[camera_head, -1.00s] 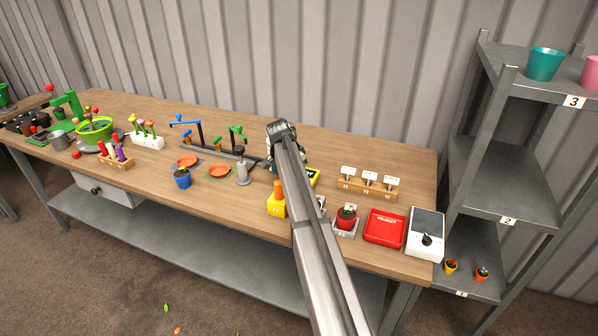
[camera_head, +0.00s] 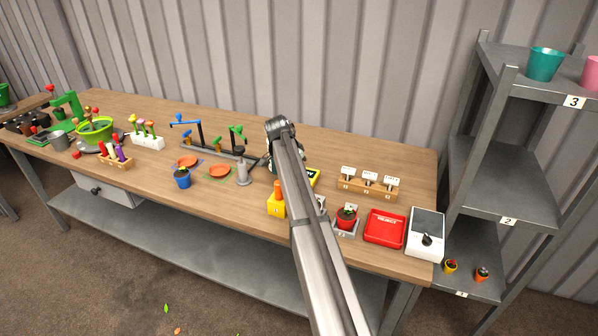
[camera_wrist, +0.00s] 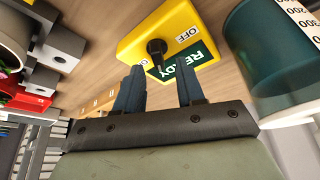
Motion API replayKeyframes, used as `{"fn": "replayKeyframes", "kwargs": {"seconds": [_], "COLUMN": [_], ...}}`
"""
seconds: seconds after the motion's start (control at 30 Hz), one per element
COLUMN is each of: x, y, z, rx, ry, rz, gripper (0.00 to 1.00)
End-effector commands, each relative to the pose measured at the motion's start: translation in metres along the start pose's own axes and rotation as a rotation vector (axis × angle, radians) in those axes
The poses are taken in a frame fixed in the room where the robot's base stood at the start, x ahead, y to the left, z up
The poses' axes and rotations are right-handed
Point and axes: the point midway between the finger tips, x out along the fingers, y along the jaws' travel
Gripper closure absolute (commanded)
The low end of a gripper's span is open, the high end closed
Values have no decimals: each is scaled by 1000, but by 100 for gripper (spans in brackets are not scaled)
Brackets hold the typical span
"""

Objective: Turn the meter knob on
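The yellow meter (camera_wrist: 165,30) fills the upper middle of the wrist view, with a black knob (camera_wrist: 157,47) on its face. An "OFF" label lies right of the knob, a green "READY" panel lies below, and a partly cut label is at the left. I cannot tell clearly which label the knob points to. My gripper (camera_wrist: 160,67) is open, its dark fingertips on either side of the knob's near end with a gap to each side. In the head view the meter (camera_head: 314,178) is mostly hidden behind my arm, and the fingers are hidden.
A teal measuring container (camera_wrist: 262,55) stands close at the right of the wrist view.

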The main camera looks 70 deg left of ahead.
Motion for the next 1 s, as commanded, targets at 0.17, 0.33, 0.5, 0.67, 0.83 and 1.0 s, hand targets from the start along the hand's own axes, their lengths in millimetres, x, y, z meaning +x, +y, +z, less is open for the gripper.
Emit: {"fn": "replayKeyframes", "kwargs": {"seconds": [0.17, 0.33, 0.5, 0.67, 0.83, 1.0], "x": [-33, -67, -96, -114, -123, -124], "y": [0, 0, 0, 0, 0, 0], "z": [0, 0, 0, 0, 0, 0], "rx": [0, 0, 0, 0, 0, 0], "ry": [1, 1, 0, 0, 0, 0], "rz": [-2, -2, -1, 1, 0, 1], "gripper": [62, 62, 62, 62, 62, 62]}}
